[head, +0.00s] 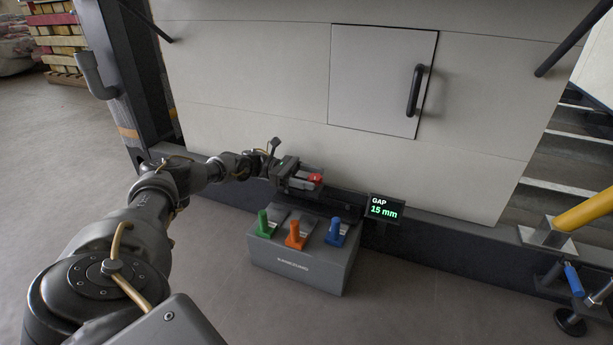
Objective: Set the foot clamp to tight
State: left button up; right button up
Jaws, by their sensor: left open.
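At the lower right, a foot assembly with a round black pad (570,322) stands by the base of a yellow strut (588,211). A small blue handle (573,280) on it, tilted, looks like the foot clamp's lever. Its setting cannot be read. My left gripper (308,181) is far to the left of it, above the grey lever box and close to the dark base rail. It is open. A small red piece (316,179) shows at its fingertips; I cannot tell whether they touch it. My right gripper is not in view.
A grey box (296,268) on the floor carries green (263,223), orange (295,235) and blue (337,232) levers. A small display (384,209) reads "GAP 15 mm". Behind is a pale panel with a hatch (381,80) and black handle (414,91). Steps (565,160) rise at right.

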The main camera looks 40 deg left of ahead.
pick_arm(q)
jog(key=p+v, duration=0.1)
jog(key=v, duration=0.7)
jog(key=shift+a+f, duration=0.15)
jog(key=shift+a, duration=0.15)
jog(key=shift+b+v, duration=0.35)
jog(key=shift+v, duration=0.7)
